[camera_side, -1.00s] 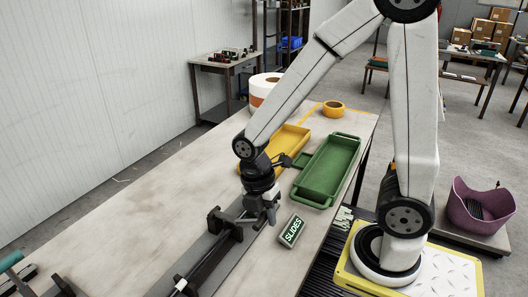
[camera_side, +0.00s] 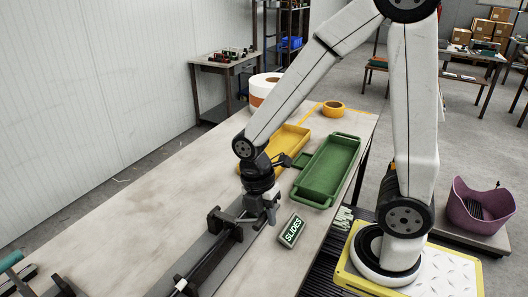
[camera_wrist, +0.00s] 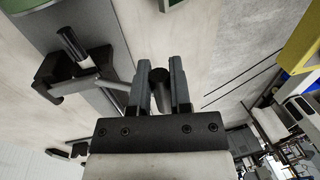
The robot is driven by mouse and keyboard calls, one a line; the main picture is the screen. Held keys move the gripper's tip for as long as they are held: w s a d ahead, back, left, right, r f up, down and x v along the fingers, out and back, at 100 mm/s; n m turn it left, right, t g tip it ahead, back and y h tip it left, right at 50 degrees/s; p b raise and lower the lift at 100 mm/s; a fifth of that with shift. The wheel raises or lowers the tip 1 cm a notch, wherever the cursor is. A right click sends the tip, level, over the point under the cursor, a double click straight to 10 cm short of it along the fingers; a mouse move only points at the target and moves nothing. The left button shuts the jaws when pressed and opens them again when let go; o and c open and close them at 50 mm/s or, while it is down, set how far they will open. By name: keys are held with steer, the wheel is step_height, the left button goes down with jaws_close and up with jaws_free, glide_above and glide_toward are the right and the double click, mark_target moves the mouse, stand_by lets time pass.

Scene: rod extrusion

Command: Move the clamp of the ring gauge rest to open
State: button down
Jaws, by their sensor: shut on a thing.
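The ring gauge rest (camera_side: 226,221) is a dark bracket on a long grey rail on the bench. It also shows at upper left in the wrist view (camera_wrist: 58,80), with a short dark rod through it. Its clamp has a pale grey lever (camera_wrist: 97,80) reaching right toward my gripper. My gripper (camera_wrist: 160,82) is shut on a dark round handle (camera_wrist: 159,90), which I take for the clamp's handle. In the side view my gripper (camera_side: 268,214) is pointed down just right of the rest. The join of lever and handle is hidden behind a finger.
A "SLIDES" sign block (camera_side: 291,231) stands close right of my gripper. A green tray (camera_side: 328,168) and a yellow tray (camera_side: 292,141) lie behind. A dark rod (camera_side: 205,264) runs along the rail toward the front.

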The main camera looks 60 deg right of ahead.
steer(key=shift+r, duration=0.1)
steer(key=w+r+g, duration=0.3)
steer(key=w+r, duration=0.1)
steer(key=w, duration=0.3)
steer(key=w+r+g, duration=0.4)
steer(key=w+r, duration=0.1)
steer(key=w, duration=0.3)
stand_by(1.0)
steer(key=shift+g, duration=0.3)
